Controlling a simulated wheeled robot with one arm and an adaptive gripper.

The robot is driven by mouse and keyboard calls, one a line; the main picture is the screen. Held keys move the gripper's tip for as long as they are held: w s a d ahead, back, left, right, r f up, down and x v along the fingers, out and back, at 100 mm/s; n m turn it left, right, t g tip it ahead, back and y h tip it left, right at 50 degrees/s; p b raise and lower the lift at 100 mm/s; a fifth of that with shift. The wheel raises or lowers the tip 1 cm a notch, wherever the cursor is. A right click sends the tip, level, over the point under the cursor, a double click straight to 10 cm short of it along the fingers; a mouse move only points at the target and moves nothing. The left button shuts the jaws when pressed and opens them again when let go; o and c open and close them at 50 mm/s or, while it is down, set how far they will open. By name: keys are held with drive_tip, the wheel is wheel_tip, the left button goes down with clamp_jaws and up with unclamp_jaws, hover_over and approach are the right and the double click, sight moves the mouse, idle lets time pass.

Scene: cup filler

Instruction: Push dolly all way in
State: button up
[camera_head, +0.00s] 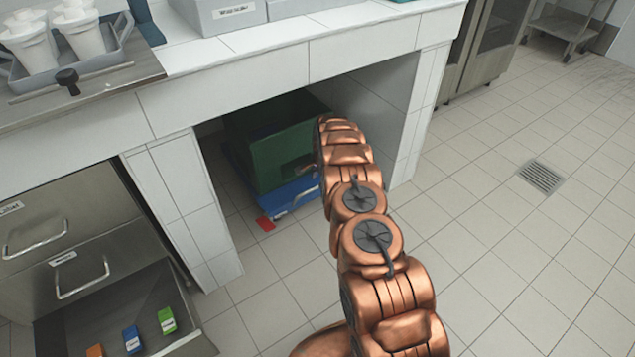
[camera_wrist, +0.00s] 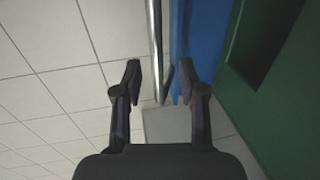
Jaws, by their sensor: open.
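The blue dolly (camera_head: 293,194) stands on the floor inside the tiled bay under the counter, with a green crate (camera_head: 268,145) on it. My arm covers their right side in the head view, and my gripper is hidden there. In the wrist view my gripper (camera_wrist: 160,85) is open. A metal bar (camera_wrist: 155,35) runs toward the gap between its fingers, alongside the dolly's blue edge (camera_wrist: 188,35). I cannot tell whether the fingers touch the bar or the dolly. The green crate (camera_wrist: 280,110) fills the right side of the wrist view.
A tiled wall (camera_head: 185,210) bounds the bay on the left, beside an open drawer (camera_head: 75,320) with several small coloured boxes. A red piece (camera_head: 265,222) lies at the dolly's front left. The tiled floor to the right is clear, with a drain grate (camera_head: 541,177).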

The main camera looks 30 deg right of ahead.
wheel_tip(320, 180, up, 9)
drive_tip(key=s, duration=0.1)
drive_tip(key=shift+s+f, duration=0.15)
drive_tip(key=shift+s, duration=0.2)
drive_tip(key=shift+d, duration=0.1)
idle(0.4)
